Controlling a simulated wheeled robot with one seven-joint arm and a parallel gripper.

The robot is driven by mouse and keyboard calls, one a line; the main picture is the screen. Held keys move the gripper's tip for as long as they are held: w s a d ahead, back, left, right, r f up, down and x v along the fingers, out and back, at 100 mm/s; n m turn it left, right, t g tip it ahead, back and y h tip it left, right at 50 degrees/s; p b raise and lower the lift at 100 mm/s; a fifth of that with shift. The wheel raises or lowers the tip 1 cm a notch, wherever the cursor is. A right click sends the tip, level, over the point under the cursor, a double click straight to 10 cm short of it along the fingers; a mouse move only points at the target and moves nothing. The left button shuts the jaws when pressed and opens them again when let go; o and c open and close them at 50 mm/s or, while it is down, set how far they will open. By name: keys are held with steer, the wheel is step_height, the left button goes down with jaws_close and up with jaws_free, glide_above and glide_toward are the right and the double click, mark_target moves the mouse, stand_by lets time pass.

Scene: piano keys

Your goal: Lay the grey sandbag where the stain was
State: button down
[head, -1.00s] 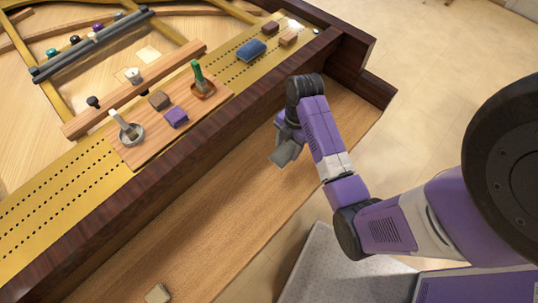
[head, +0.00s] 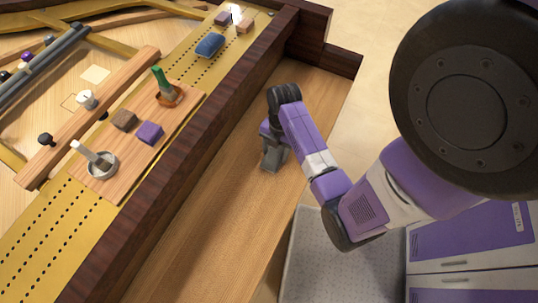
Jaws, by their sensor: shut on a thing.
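My gripper (head: 271,158) points down over the bare wooden key bed (head: 215,205), near its far right end. It is shut on a small grey thing at its tip, which seems to be the grey sandbag. The fingers and the thing are both grey and small here, so I cannot tell their outlines apart, or whether the thing touches the wood. No stain shows on the visible part of the key bed.
A dark wooden rail (head: 190,165) borders the key bed. Beyond it a wooden board (head: 125,178) holds a bowl (head: 102,164), a brown block (head: 124,120), a purple block (head: 150,132) and a green-handled tool (head: 160,80). A blue cushion-like piece (head: 210,45) lies farther back.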

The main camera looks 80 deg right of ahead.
stand_by(0.3)
steer(key=c, duration=0.5)
jaws_free()
steer(key=shift+f, duration=0.1)
